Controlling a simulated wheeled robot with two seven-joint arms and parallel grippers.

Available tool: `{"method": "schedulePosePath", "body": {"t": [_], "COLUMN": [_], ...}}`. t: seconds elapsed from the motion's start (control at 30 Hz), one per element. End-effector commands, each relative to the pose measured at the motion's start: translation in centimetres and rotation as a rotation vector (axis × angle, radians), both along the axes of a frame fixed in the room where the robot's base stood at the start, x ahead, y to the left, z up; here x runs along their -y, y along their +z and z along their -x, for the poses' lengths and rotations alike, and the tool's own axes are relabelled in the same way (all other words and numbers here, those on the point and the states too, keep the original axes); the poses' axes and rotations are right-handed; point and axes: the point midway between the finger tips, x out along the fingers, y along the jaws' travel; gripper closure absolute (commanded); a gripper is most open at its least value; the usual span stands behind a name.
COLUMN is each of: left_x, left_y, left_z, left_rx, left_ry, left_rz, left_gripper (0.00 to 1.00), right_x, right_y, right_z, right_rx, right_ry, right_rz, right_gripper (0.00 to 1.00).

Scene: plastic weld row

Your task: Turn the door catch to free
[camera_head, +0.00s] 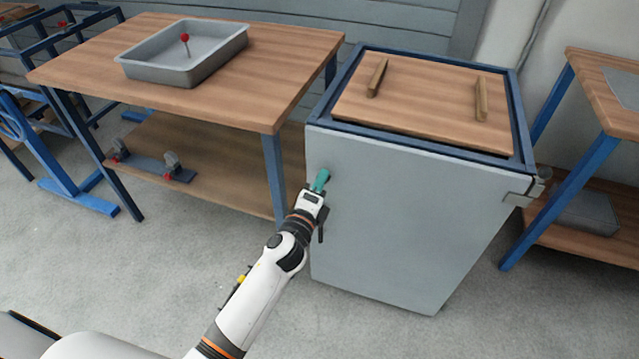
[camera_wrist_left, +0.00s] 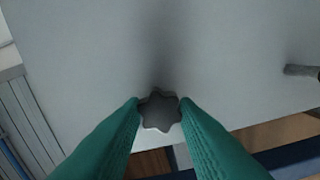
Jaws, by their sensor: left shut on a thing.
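The door catch (camera_wrist_left: 160,111) is a dark grey star-shaped knob on the grey cabinet door. It shows in the left wrist view between the two green fingertips of my left gripper (camera_wrist_left: 160,106), which is shut on it. In the head view my left gripper (camera_head: 321,180) reaches the upper left part of the cabinet door (camera_head: 410,215) and hides the catch. The door looks closed against the cabinet frame. My right gripper is not in view.
A dark door handle (camera_head: 321,225) sits just below my left gripper. A wooden table (camera_head: 270,85) with a grey tray (camera_head: 215,68) stands left of the cabinet. Another bench (camera_head: 610,100) stands at the right. Grey floor in front of the door is clear.

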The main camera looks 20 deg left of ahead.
Motion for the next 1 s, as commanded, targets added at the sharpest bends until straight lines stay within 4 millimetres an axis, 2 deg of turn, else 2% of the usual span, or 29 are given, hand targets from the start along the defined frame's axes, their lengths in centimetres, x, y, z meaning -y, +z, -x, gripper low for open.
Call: {"method": "schedulePosePath", "body": {"t": [0.33,0.37,0.47,0.8,0.87,1.0], "left_x": [0.0,0.0,0.0,0.0,0.0,-0.1], "left_y": [0.0,0.0,0.0,0.0,-0.1,-0.1], "left_z": [0.0,0.0,0.0,0.3,0.8,3.2], "left_rx": [-0.001,-0.001,-0.001,-0.001,-0.001,-0.003], "left_ry": [0.001,0.001,0.001,0.000,0.000,0.001], "left_rz": [0.004,0.004,0.003,0.002,0.002,0.002], "left_gripper": [0.95,0.68,0.51,0.51,0.51,0.51], "right_x": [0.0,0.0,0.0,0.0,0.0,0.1], "right_y": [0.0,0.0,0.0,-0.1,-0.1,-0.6], "right_z": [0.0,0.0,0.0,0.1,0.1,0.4], "right_rx": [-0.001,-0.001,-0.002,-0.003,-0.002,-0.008], "right_ry": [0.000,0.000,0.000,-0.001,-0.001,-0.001], "right_rz": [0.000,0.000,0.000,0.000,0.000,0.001], "right_gripper": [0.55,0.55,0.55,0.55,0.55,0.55]}}
